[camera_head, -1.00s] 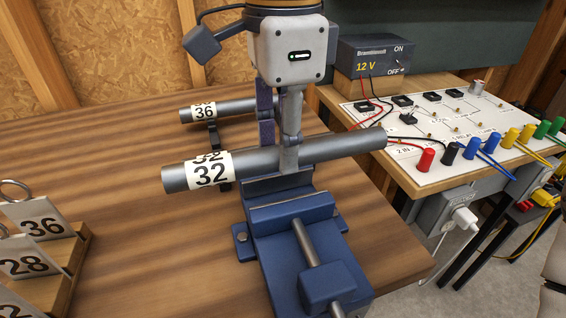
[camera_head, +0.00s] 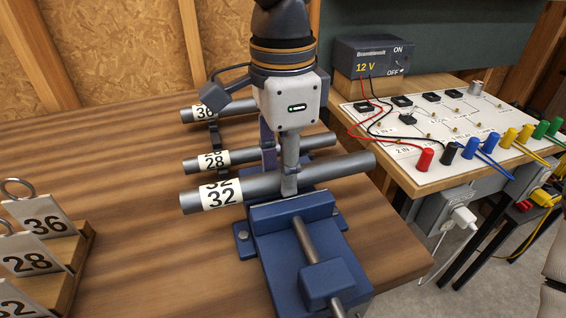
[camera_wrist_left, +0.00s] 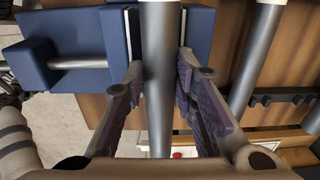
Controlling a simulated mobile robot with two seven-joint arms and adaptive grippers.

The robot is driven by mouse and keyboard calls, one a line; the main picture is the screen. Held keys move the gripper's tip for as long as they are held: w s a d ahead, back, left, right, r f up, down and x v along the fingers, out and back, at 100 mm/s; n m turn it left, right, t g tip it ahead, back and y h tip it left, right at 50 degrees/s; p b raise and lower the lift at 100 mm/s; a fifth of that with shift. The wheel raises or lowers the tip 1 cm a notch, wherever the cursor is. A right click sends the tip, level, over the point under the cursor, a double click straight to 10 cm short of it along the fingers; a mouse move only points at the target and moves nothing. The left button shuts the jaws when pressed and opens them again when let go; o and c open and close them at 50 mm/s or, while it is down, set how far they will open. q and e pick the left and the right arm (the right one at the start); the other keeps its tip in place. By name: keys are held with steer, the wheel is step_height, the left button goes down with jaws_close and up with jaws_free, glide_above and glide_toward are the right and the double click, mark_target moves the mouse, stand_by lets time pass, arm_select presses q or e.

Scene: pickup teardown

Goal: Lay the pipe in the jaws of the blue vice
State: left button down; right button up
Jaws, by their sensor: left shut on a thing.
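My left gripper (camera_head: 288,178) is shut on a grey pipe labelled 32 (camera_head: 335,169), pointing down from above. The pipe lies level across the blue vice (camera_head: 305,212), just behind its front jaw in the head view. In the left wrist view, the pipe (camera_wrist_left: 158,60) runs between the gripper's fingers (camera_wrist_left: 160,90) and is lined up with the gap between the two blue jaws (camera_wrist_left: 119,35). I cannot tell whether it touches the bottom of the gap. The rear jaw is mostly hidden by the pipe and gripper. My right gripper is not in view.
Pipes labelled 28 (camera_head: 316,142) and 36 (camera_head: 234,109) lie on a dark rack behind the held pipe. Number tags stand on a wooden holder (camera_head: 72,262) at left. A wiring board (camera_head: 418,160) and 12 V supply (camera_head: 375,58) are at right. The bench's left middle is clear.

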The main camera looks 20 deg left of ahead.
arm_select(q)
steer(key=c, duration=1.3)
jaws_free()
steer(key=shift+f, duration=0.45)
step_height(320, 180, up, 14)
steer(key=shift+f, duration=0.2)
